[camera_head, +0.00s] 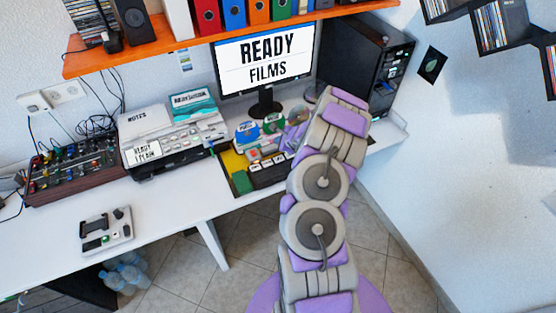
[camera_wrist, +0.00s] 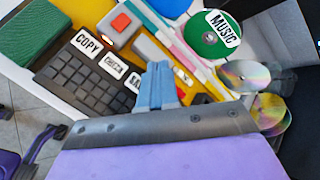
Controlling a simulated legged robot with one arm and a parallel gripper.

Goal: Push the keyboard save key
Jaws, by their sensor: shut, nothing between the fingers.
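The dark keyboard (camera_head: 268,175) sits near the front edge of the white desk, partly hidden by my arm. In the wrist view the keyboard (camera_wrist: 80,85) carries a row of large white keys: a COPY key (camera_wrist: 88,43), a smaller-lettered key (camera_wrist: 113,66), and a key that seems to start with "SA" (camera_wrist: 134,84), partly hidden by my fingers. Another white key (camera_wrist: 183,76) shows right of the fingers. My gripper (camera_wrist: 160,68) is shut and empty, its blue fingertips over the key row. I cannot tell whether they touch a key.
Behind the keys are a grey box with a red button (camera_wrist: 120,22), a green MUSIC disc (camera_wrist: 213,34) and loose shiny discs (camera_wrist: 244,75). A green block (camera_wrist: 45,30) lies left. The monitor (camera_head: 265,62) reads READY FILMS. A printer-like machine (camera_head: 175,140) stands left of the keyboard.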

